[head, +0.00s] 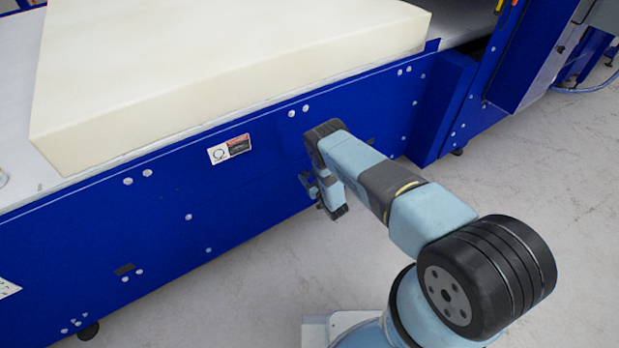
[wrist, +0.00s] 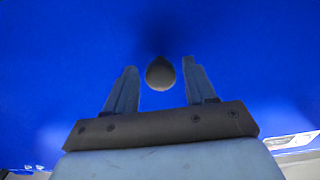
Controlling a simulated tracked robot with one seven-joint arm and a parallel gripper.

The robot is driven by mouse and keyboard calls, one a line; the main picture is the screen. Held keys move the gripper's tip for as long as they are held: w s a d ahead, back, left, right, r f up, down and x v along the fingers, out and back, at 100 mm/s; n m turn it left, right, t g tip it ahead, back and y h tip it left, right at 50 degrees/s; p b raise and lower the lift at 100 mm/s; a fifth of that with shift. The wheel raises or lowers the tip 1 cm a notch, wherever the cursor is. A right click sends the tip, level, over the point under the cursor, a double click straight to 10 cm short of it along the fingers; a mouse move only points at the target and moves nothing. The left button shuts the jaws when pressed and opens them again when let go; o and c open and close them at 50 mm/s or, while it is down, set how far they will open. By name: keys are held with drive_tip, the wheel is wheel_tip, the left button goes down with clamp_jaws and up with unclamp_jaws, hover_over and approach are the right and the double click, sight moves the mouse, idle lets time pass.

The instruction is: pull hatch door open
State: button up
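My gripper (wrist: 159,68) is open in the wrist view, its two fingers pointing at a blue panel (wrist: 60,70). A round grey-brown knob (wrist: 159,75) shows between the fingertips, with a visible gap on each side. I cannot tell whether the fingertips reach around it in depth. In the head view my gripper (head: 311,185) is close to the blue side of the machine (head: 240,200), and my wrist hides the knob. The hatch door's outline is not clear in either view.
A large cream foam block (head: 220,65) lies on the machine's bed above the blue side. A warning label (head: 229,149) is left of my wrist. A blue upright box section (head: 441,108) stands to the right. The grey floor (head: 560,190) in front is clear.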

clamp_jaws()
drive_tip(key=shift+d, duration=0.15)
idle(0.4)
